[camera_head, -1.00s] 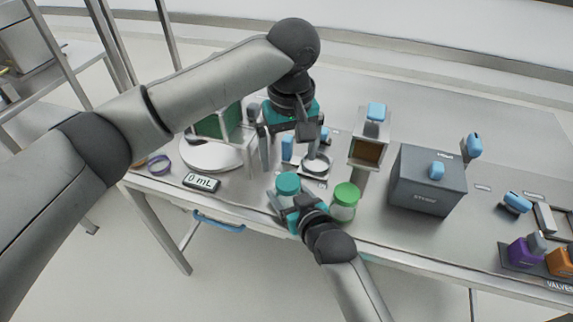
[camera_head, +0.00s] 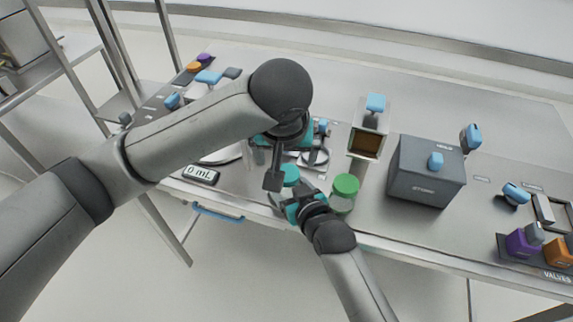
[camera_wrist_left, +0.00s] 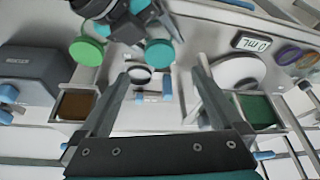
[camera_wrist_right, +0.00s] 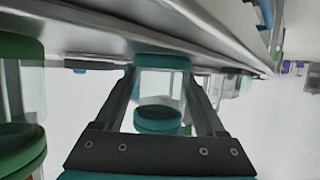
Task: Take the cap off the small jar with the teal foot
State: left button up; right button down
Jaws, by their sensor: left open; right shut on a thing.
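The small jar shows as a teal cap (camera_head: 289,175) in the head view, near the table's front edge. In the right wrist view its teal cap (camera_wrist_right: 158,120), clear body and teal foot (camera_wrist_right: 162,62) show, with the view upside down. My right gripper (camera_head: 290,203) is shut on the jar's body from the front. My left gripper (camera_head: 275,172) is open and empty, above and beside the jar. In the left wrist view the teal cap (camera_wrist_left: 160,52) lies beyond and between the open fingertips, apart from them. My left arm partly hides the area behind.
A green-capped jar (camera_head: 344,186) stands close on the right. Behind are a ring-shaped fixture (camera_head: 314,157), a stand with a brown window (camera_head: 367,140) and a grey box (camera_head: 425,175). A display reading 0 mL (camera_head: 201,175) is at left.

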aim_at(287, 172)
pick_arm(q)
jog(key=x, duration=0.7)
jog(key=shift+w+f, duration=0.1)
jog(key=shift+f, duration=0.25)
jog(key=c, duration=1.5)
jog(key=shift+r, duration=0.35)
jog(key=shift+c, duration=0.2)
jog(key=shift+r, duration=0.9)
jog(key=shift+r, duration=2)
pick_arm(e)
grip_release()
